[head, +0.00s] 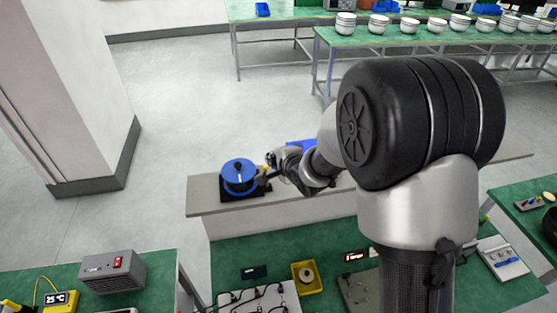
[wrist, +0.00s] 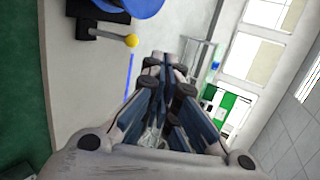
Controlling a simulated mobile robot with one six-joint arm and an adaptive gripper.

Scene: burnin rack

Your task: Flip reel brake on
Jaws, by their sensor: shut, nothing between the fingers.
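A blue reel (head: 238,172) sits on a black base on the grey shelf. Its edge shows at the top of the wrist view (wrist: 142,5). The brake appears as a lever with a yellow ball knob (wrist: 131,40) on a black mount beside the reel. The knob also shows in the head view (head: 265,169). My gripper (wrist: 165,62) is shut and empty. In the wrist view its fingertips are a little to the right of and below the knob, apart from it in the picture. I cannot tell the lever's on or off position.
The grey shelf (head: 205,195) stands behind a green bench (head: 235,252) with a yellow bin (head: 307,277) and a white board of small parts. A blue object (head: 300,145) lies on the shelf partly behind my arm. The shelf left of the reel is clear.

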